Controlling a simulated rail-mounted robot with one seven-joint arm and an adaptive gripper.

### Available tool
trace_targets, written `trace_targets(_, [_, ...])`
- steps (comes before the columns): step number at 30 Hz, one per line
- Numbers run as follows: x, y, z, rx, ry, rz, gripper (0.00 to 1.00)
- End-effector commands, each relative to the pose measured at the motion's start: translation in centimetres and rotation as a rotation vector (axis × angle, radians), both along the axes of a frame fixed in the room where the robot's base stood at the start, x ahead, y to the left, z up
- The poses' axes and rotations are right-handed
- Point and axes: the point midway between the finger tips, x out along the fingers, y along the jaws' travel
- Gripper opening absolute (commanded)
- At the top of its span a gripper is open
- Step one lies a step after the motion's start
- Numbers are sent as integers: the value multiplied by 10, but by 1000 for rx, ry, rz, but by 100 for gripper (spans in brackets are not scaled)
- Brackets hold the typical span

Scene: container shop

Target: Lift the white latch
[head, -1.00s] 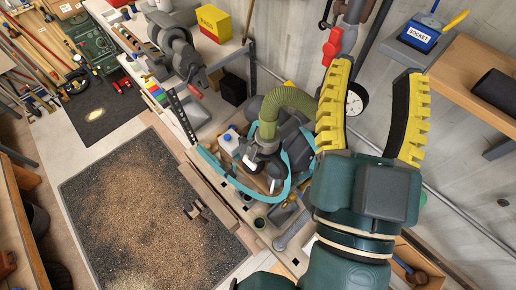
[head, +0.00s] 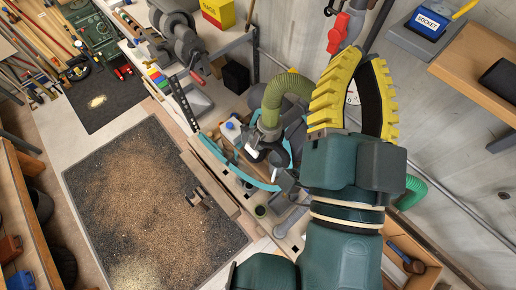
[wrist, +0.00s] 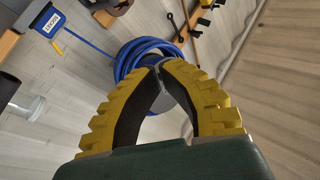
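A small white piece (head: 252,153), possibly the white latch, shows at the lower end of the olive hose (head: 274,96) in the head view. It sits on a dark machine behind a teal curved band (head: 262,184); its exact shape is too small to tell. My gripper (head: 365,58) is up and to the right of it, well apart, in front of the wall. Its yellow ribbed fingers have their tips together. In the wrist view my gripper (wrist: 160,66) has its tips meeting with nothing visible between them. No white latch can be made out there.
A red valve handle (head: 338,33) is just left of my fingertips in the head view. A wooden shelf (head: 478,68) and a blue socket box (head: 431,22) are at the right. A coiled blue hose (wrist: 143,52) lies beyond my fingers. A dark gritty mat (head: 140,205) covers the left floor.

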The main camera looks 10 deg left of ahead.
Motion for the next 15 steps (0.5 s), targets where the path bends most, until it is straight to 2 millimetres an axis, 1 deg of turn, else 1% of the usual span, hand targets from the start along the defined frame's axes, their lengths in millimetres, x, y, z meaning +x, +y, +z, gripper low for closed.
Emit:
trace_targets(2, [12,26,-15,204,81,173,0])
trace_targets(3, [17,40,-31,320,146,266,0])
trace_targets(5, [22,58,-63,499,263,391,0])
trace_targets(6, [23,68,-90,623,352,464,0])
trace_targets(8, [20,80,-138,815,502,553,0])
trace_targets(9, [15,86,-171,943,606,600,0])
trace_targets(11, [4,92,-221,1124,752,653,0])
trace_targets(12, [-4,92,-250,1219,828,672,0])
trace_targets(14, [-15,88,-284,1307,894,686,0])
trace_targets(15, [-20,82,-301,1339,908,685,0])
